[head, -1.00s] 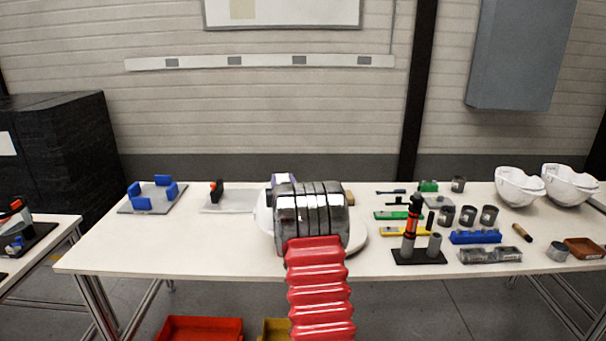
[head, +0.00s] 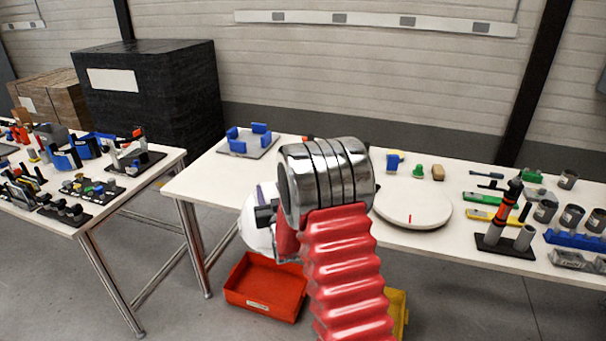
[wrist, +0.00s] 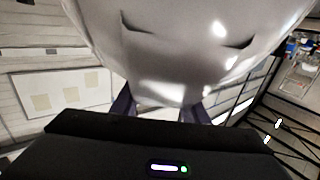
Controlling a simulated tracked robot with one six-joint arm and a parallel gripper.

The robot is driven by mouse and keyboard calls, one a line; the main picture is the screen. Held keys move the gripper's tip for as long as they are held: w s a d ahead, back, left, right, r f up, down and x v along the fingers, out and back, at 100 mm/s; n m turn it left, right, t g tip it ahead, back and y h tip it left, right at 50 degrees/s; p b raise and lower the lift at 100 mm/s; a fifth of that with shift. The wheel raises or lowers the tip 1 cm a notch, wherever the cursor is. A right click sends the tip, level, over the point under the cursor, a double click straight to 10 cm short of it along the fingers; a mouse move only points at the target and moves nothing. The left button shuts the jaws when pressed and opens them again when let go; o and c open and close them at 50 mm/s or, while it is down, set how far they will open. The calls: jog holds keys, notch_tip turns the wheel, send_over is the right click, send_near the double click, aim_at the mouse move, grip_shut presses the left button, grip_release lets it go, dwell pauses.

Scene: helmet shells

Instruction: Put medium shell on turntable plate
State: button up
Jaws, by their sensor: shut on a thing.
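My gripper (wrist: 158,108) is shut on a white, glossy shell (wrist: 170,45), which fills the upper middle of the wrist view and has dark slots. In the head view the shell (head: 256,228) shows left of my arm, partly hidden by it, overlapping the table's front edge. I cannot tell from its look whether it is the medium one. The turntable plate (head: 425,208) is a round white disc with a red mark, lying on the table right of my arm. Its visible top is bare, and the shell is apart from it.
On the white table (head: 210,182), a grey plate with blue blocks (head: 248,141) stands left. A black stand with a red-black tool (head: 505,225) and several cups stand right of the plate. A red bin (head: 265,290) and a yellow bin (head: 398,310) are below. A cluttered side table (head: 95,205) stands left.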

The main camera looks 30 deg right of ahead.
jog(key=s+a+f+n+y, duration=0.1)
jog(key=s+a+y, duration=0.1)
jog(key=a, duration=0.7)
jog(key=s+a+f+n+y, duration=0.1)
jog(key=s+a+y, duration=0.1)
jog(key=s+a, duration=0.3)
jog(key=a, duration=0.4)
jog(key=shift+a+f+n+t, duration=0.2)
jog(key=shift+f+n+t, duration=0.1)
jog(key=shift+n, duration=0.1)
jog(key=shift+d, duration=0.15)
